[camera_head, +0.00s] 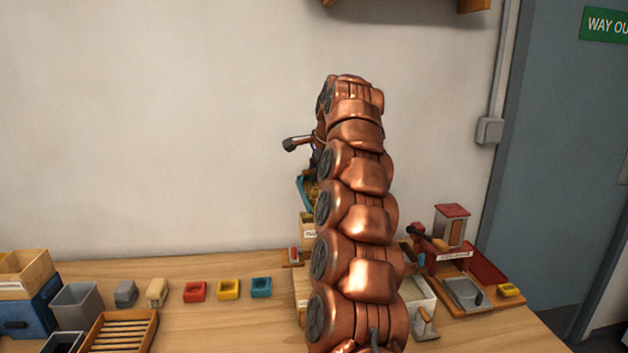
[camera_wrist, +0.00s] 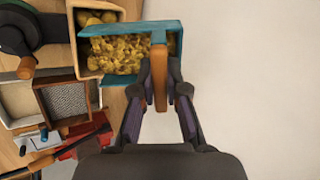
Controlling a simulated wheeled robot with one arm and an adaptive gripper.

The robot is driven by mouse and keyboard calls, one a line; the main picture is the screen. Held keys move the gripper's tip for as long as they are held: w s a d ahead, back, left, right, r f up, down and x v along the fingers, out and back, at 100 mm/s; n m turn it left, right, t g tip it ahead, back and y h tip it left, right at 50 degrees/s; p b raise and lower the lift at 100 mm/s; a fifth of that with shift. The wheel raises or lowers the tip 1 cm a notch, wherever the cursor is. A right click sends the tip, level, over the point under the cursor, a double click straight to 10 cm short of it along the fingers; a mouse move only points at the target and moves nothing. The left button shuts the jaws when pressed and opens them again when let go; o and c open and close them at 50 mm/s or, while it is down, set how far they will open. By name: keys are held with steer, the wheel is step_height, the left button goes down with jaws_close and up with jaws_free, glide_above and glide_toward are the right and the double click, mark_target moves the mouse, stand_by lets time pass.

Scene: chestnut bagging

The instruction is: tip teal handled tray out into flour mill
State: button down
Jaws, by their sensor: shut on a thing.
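The teal handled tray (camera_wrist: 120,28) is in the wrist view, with many yellow pieces inside. Its brown handle (camera_wrist: 159,85) is between the fingers of my gripper (camera_wrist: 159,82), which is shut on it. In the head view a strip of the tray (camera_head: 302,193) shows left of my arm, raised above the table and apparently tilted. The flour mill shows in the wrist view as a wooden hopper (camera_wrist: 75,40) beside a dark wheel with a crank. Yellow pieces lie in the hopper; the tray's end overlaps it. My arm hides most of the mill and gripper in the head view.
A red machine (camera_head: 433,239) and a metal pan (camera_head: 465,291) stand to the right. Small red, yellow and teal blocks (camera_head: 228,289), a slatted wooden tray (camera_head: 122,331) and a grey bin (camera_head: 76,303) are on the left. A plain wall stands behind the table.

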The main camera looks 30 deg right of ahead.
steer(key=shift+s+f+b, duration=0.15)
steer(key=shift+s+b, duration=0.05)
steer(key=shift+b, duration=0.45)
steer(key=shift+s+t+b, duration=0.25)
steer(key=shift+t+b, duration=0.25)
steer(key=shift+b, duration=0.5)
steer(key=shift+s+b, duration=0.2)
steer(key=shift+b, duration=0.8)
steer(key=t+b, duration=0.1)
steer(key=b, duration=0.1)
steer(key=shift+s+a+r+b, duration=0.1)
steer(key=shift+s+r+b, duration=0.2)
steer(key=shift+s+b, duration=0.1)
steer(key=shift+s+t+b, duration=0.25)
steer(key=shift+t+b, duration=0.15)
steer(key=shift+b, duration=0.45)
steer(key=shift+s+r+b, duration=0.2)
steer(key=shift+b, duration=0.3)
steer(key=shift+w+r+p, duration=0.1)
steer(key=shift+p, duration=0.25)
